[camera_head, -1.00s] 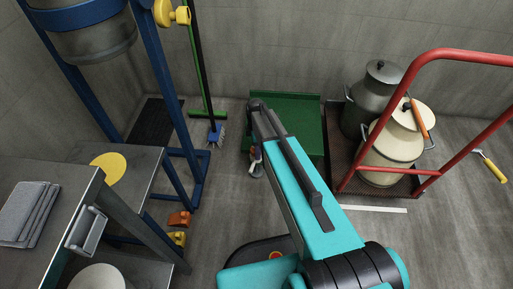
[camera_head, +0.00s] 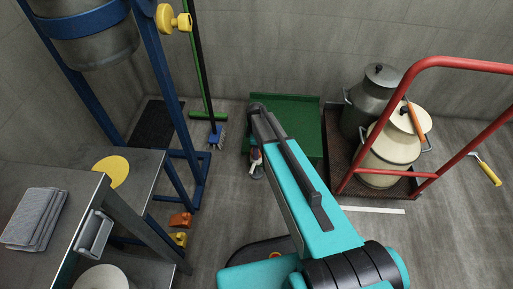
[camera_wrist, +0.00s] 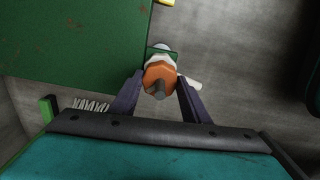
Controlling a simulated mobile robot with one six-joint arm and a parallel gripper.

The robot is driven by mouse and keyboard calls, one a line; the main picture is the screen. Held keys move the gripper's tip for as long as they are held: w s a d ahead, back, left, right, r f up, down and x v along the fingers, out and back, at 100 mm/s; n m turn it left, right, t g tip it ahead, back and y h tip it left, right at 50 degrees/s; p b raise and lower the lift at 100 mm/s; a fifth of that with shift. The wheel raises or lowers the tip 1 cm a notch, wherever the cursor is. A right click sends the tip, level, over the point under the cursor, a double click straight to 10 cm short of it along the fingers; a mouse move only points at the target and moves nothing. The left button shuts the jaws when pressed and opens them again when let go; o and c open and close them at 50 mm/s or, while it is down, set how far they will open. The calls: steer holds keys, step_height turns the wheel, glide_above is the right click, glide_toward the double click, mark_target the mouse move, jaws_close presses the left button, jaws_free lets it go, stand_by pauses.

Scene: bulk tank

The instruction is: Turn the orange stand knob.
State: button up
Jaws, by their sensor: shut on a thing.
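My gripper (camera_wrist: 160,92) shows in the wrist view with its two dark fingers on either side of an orange faceted piece (camera_wrist: 157,72) with a grey stub. The jaws are shut on it. White parts and a bit of green show behind it. In the head view my gripper (camera_head: 256,166) hangs low at the end of my teal arm, in front of the green platform, and the held piece is mostly hidden. Another orange knob-like piece (camera_head: 180,219) sits low by the blue stand (camera_head: 176,110). I cannot tell if the held piece belongs to the stand.
A yellow knob (camera_head: 166,18) is high on the blue stand, and another yellow piece (camera_head: 179,239) is low beside it. A green platform (camera_head: 285,112) stands behind my gripper. A red-railed trolley (camera_head: 372,185) with two cans stands right. A steel table (camera_head: 55,205) stands left.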

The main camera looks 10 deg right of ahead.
steer(key=m+p, duration=0.4)
steer(key=m, duration=0.1)
steer(key=shift+r+m, duration=0.15)
steer(key=shift+m, duration=0.25)
steer(key=m+p, duration=0.3)
steer(key=m, duration=0.2)
steer(key=shift+m, duration=0.3)
steer(key=shift+a+f, duration=0.1)
steer(key=shift+f, duration=0.1)
steer(key=o, duration=1)
steer(key=shift+o, duration=0.2)
steer(key=shift+r, duration=0.2)
step_height(320, 180, up, 14)
steer(key=p, duration=0.2)
steer(key=shift+f, duration=0.25)
steer(key=shift+s, duration=0.15)
